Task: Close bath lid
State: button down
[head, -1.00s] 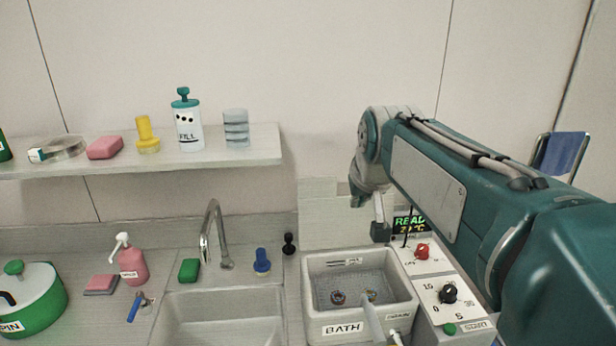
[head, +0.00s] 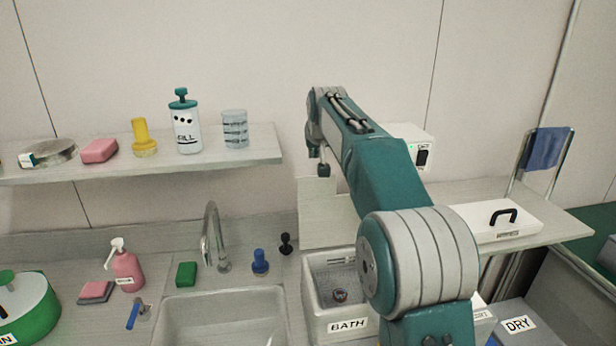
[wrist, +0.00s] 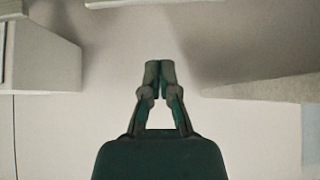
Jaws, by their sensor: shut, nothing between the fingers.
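The bath (head: 341,327), a light grey tank labelled BATH, stands open on the counter. A mesh basket (head: 338,280) and a small round part show inside, and my arm covers its right side. A flat white lid (head: 482,224) with a black handle lies on the side shelf at right; its label is too small to read. My gripper (wrist: 160,68) is shut and empty in the wrist view, its fingertips together before a pale surface.
A white box with a black switch (head: 421,158) stands behind my arm. The side shelf (head: 567,233) and a DRY-labelled unit (head: 519,325) are at right. The tap (head: 212,240), sink and wall shelf (head: 262,146) are left. A pale box (wrist: 42,62) edges the wrist view.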

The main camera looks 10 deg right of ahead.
notch_tip(320, 180, down, 8)
jog(key=w, duration=0.3)
dwell(0.9)
jog(key=shift+s+r, duration=0.1)
jog(key=shift+s, duration=0.05)
jog(key=shift+s+r+t, duration=0.2)
jog(key=shift+s+t, duration=0.1)
jog(key=shift+s, duration=0.05)
